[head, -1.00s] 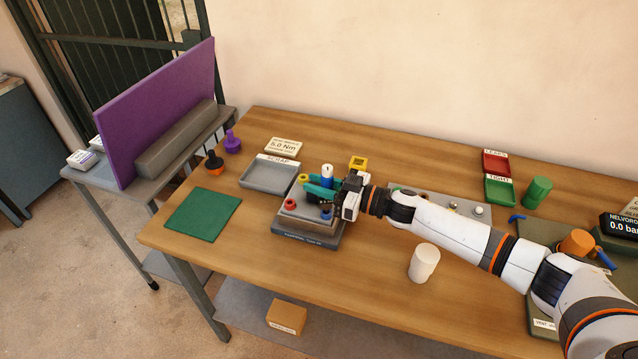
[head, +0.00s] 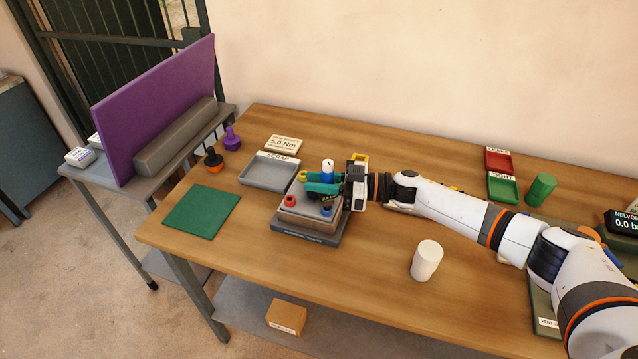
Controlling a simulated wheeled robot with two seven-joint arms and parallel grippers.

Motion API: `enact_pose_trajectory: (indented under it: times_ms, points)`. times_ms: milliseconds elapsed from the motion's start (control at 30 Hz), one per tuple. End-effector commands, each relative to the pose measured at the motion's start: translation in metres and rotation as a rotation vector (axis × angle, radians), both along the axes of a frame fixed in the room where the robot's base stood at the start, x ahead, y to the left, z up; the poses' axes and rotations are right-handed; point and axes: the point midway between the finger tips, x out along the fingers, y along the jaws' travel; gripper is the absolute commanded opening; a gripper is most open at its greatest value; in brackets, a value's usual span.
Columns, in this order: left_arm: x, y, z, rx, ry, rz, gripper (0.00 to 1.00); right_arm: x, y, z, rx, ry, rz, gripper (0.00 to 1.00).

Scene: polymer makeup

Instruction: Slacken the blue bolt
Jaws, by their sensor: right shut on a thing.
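A grey block fixture (head: 310,224) on a dark base stands near the middle of the table. A red bolt head (head: 290,201) is at its front left, a yellow one (head: 303,176) at its back left and the blue bolt (head: 326,210) at its front right. An upright blue piece with a white top (head: 327,168) rises at the back right. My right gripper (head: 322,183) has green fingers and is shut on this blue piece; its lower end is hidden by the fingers. My left gripper is out of view.
A grey scrap tray (head: 268,172) and a 5.0 Nm sign (head: 284,144) lie behind left. Purple (head: 232,140) and orange (head: 213,161) tools stand further left. A green mat (head: 202,212) lies front left, a white cup (head: 426,260) front right.

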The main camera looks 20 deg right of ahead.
Motion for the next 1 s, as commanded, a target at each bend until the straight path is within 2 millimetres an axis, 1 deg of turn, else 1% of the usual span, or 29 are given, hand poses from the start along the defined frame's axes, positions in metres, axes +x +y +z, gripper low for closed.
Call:
enact_pose_trajectory:
  times_ms: [33,100,567,800,833,967,1000]
  points:
    - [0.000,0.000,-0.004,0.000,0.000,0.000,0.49,0.000,0.000,-0.002,-0.003,-0.001,0.014,0.00]
    - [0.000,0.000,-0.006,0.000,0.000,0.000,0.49,0.000,0.000,-0.002,-0.002,0.000,0.031,0.00]
    - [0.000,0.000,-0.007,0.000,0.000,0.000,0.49,-0.001,0.001,-0.002,-0.002,0.002,0.054,0.00]
    - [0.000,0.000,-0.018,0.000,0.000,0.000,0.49,-0.002,0.001,-0.003,-0.002,0.000,0.113,0.00]
    - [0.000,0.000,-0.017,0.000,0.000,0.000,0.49,-0.002,0.001,-0.002,-0.002,0.001,0.119,0.26]
    - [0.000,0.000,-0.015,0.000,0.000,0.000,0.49,-0.002,0.001,-0.001,0.000,0.001,0.116,0.47]
    - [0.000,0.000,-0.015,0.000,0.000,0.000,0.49,-0.002,0.001,0.000,-0.001,0.000,0.116,0.49]
